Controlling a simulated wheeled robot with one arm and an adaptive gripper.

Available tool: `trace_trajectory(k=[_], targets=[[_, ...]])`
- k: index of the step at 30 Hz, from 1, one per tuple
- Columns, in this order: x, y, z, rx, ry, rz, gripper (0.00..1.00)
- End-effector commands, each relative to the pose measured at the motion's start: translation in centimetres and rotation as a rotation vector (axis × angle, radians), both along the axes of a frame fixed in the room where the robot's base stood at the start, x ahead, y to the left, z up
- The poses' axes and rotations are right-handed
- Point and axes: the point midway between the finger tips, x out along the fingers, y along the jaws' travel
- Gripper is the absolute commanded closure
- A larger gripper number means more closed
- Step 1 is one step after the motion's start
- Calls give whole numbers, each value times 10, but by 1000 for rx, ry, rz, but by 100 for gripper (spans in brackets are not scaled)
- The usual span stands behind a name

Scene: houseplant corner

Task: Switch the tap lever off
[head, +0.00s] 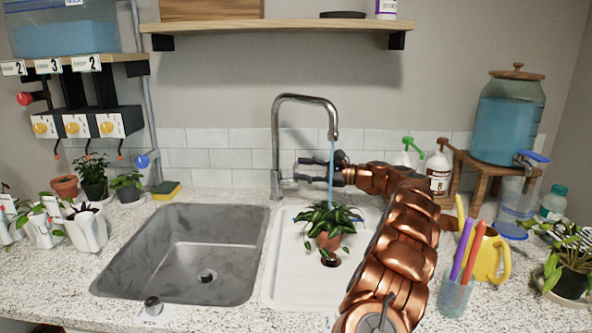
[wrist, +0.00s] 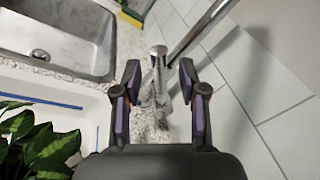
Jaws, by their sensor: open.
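The chrome tap (head: 276,140) stands behind the sinks, its spout arching right. A blue stream of water (head: 331,160) falls from it toward a potted plant (head: 329,225) in the white basin. My gripper (head: 302,170) reaches in from the right beside the tap's lower body. In the wrist view, my gripper (wrist: 160,75) is open, with one finger on each side of the chrome lever area at the tap (wrist: 158,55). No clear contact shows. The lever is small and partly hidden by the fingers in the head view, so its exact angle is hard to tell.
The white basin (head: 275,285) and grey steel sink (head: 180,285) lie in front. Soap bottles (head: 438,172), a wooden stand (head: 485,168) with a water dispenser (head: 507,120) and a yellow jug (head: 490,258) stand right. The wall is close behind the tap. A shelf (head: 275,26) hangs above.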

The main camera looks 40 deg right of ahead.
Motion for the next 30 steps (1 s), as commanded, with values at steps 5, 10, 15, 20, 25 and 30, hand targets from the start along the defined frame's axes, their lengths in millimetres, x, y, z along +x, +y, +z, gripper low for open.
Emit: trace_trajectory(k=[5, 10, 15, 20, 25, 30], targets=[[17, 14, 0, 0, 0, 4, 58], [21, 17, 0, 0, 0, 1, 58], [21, 17, 0, 1, 0, 1, 60], [21, 17, 0, 1, 0, 1, 77], [20, 17, 0, 1, 0, 1, 95], [20, 17, 0, 1, 0, 1, 100]])
